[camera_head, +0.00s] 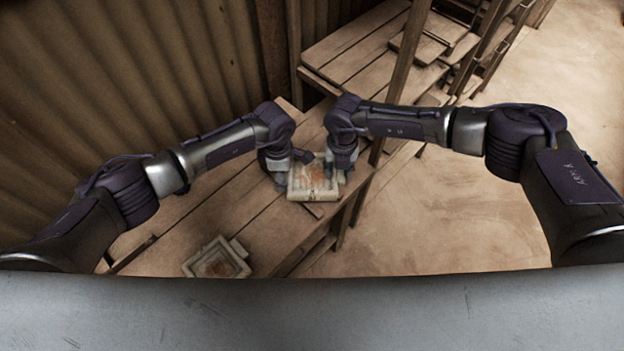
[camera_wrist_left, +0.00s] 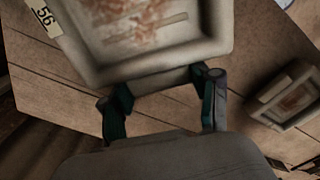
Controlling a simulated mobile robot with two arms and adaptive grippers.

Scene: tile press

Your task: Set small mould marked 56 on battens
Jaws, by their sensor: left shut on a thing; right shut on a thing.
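The small mould (camera_head: 312,190) is a pale square frame with a reddish patch inside. In the left wrist view it fills the top (camera_wrist_left: 215,48), and a tag reading 56 (camera_wrist_left: 45,17) shows at its upper left. My left gripper (camera_head: 282,172) is shut on the mould's left side; its fingers (camera_wrist_left: 164,88) meet the near rim in the wrist view. My right gripper (camera_head: 341,166) is shut on the opposite side. A short wooden strip (camera_head: 314,210), perhaps a batten, shows just below the mould. Whether the mould touches anything beneath it, I cannot tell.
A second pale mould (camera_head: 241,266) lies on the plank bench (camera_head: 205,215) nearer to me. A post (camera_head: 405,55) stands close to my right forearm. Another plank table (camera_head: 350,42) is behind it. A corrugated wall (camera_head: 120,70) borders the left.

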